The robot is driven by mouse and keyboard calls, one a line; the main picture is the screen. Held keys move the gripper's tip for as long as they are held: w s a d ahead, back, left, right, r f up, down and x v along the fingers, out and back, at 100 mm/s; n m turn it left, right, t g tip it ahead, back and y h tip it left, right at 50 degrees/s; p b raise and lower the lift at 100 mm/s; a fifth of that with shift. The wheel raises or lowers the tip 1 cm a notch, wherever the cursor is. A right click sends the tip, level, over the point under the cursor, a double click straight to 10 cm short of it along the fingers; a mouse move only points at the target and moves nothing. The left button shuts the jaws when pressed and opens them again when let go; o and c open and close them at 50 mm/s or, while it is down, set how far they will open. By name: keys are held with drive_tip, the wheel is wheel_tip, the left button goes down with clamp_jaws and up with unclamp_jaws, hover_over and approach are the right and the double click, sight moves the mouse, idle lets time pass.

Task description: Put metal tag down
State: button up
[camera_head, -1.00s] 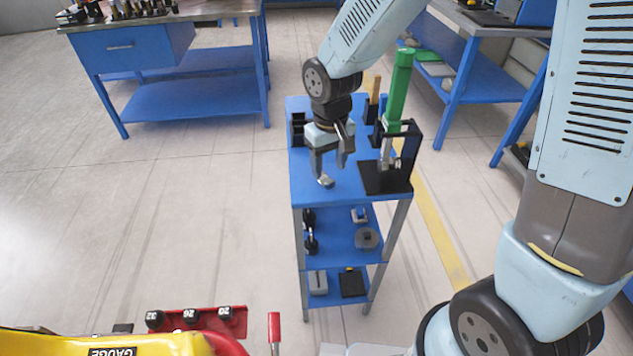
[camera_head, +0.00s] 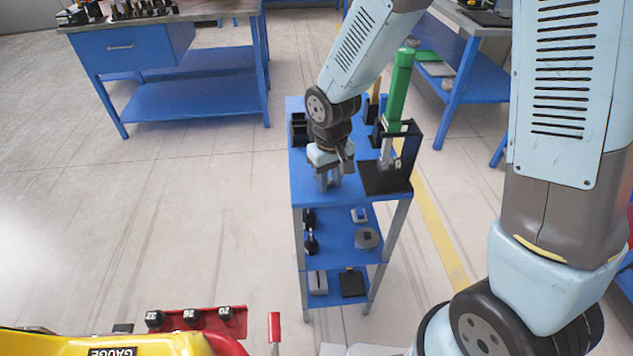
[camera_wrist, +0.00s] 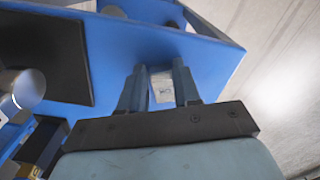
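The metal tag (camera_wrist: 163,90) is a small pale grey piece. In the wrist view it shows between my two fingertips, over the blue top of the small shelf cart (camera_head: 310,192). My gripper (camera_head: 329,182) points down, low at the front left of that top. In the wrist view the fingers of my gripper (camera_wrist: 161,82) stand apart, with the tag filling much of the gap. I cannot tell whether they press on it. In the head view the tag is hidden by my gripper.
A black stand (camera_head: 385,180) with a green-handled tool (camera_head: 399,88) stands to the right on the cart top. Black holders (camera_head: 299,128) sit at the back left. A grey disc (camera_head: 367,239) lies on the shelf below. A blue workbench (camera_head: 190,100) is further back left.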

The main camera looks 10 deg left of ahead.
clamp_jaws()
drive_tip(key=shift+r, duration=0.1)
drive_tip(key=shift+r, duration=0.25)
wheel_tip(320, 180, up, 2)
drive_tip(key=shift+r, duration=0.1)
drive_tip(key=s+d+r, duration=0.6)
drive_tip(key=s+r, duration=0.4)
drive_tip(key=s, duration=0.2)
drive_tip(key=shift+s+d, duration=0.15)
drive_tip(key=shift+d, duration=0.25)
